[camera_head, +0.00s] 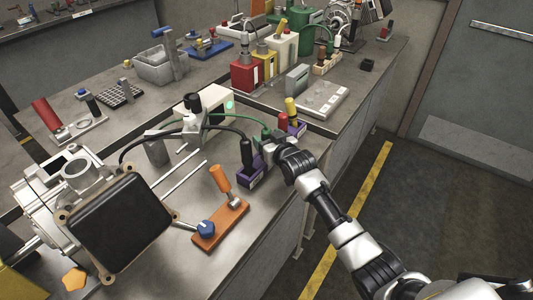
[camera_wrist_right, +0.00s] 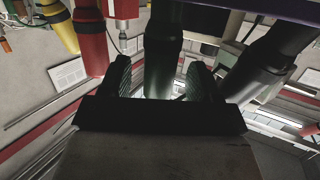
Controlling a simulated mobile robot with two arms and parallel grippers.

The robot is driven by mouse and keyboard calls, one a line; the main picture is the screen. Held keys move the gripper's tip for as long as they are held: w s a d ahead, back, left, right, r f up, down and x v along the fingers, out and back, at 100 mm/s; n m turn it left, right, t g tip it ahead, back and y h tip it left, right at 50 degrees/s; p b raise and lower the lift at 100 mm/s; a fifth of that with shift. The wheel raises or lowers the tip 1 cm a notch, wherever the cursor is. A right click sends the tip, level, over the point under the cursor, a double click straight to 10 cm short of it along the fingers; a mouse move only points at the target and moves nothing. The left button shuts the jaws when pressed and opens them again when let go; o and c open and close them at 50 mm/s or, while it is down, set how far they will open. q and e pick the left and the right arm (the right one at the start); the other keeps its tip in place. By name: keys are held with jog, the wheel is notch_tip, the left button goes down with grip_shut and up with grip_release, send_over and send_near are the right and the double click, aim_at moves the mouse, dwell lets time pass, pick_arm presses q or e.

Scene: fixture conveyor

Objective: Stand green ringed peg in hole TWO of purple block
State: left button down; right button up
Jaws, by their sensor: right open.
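The purple block (camera_head: 254,182) stands near the front edge of the bench, partly hidden by my right gripper (camera_head: 268,147). A black peg (camera_head: 246,153) rises at its near end, and a red peg (camera_head: 283,121) and yellow peg (camera_head: 291,107) at its far end. A green peg (camera_head: 266,133) shows just beyond my gripper. In the right wrist view, a dark green peg (camera_wrist_right: 163,55) lies between the open fingers of my right gripper (camera_wrist_right: 160,75); contact cannot be told. A second dark peg (camera_wrist_right: 262,70) is beside it. Hole numbers cannot be read. My left gripper is not in view.
An orange block (camera_head: 220,228) with an orange handle and blue knob lies nearer on the bench. Cables run past a white box (camera_head: 208,101) behind the pegs. A flat grey scale-like device (camera_head: 321,98) is further back. A large black panel (camera_head: 118,219) stands at left.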

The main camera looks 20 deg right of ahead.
jog(key=v, duration=1)
jog(key=s+a+f+g+h, duration=0.1)
jog(key=s+f+g, duration=0.25)
jog(key=s, duration=0.45)
jog(key=s+a+f+g, duration=0.1)
jog(key=s+f+g, duration=0.2)
jog(key=s+f, duration=0.35)
jog(key=s+g+h, duration=0.2)
jog(key=s+g, duration=0.4)
jog(key=s, duration=1.3)
notch_tip(320, 180, down, 26)
jog(key=s+d+f+g, duration=0.1)
jog(key=s+f, duration=0.7)
jog(key=s+d+f+g, duration=0.1)
jog(key=s+d+f, duration=0.1)
jog(key=s+f, duration=0.6)
jog(key=shift+s+d+b, duration=0.25)
jog(key=shift+s+b, duration=0.05)
jog(key=shift+s, duration=0.15)
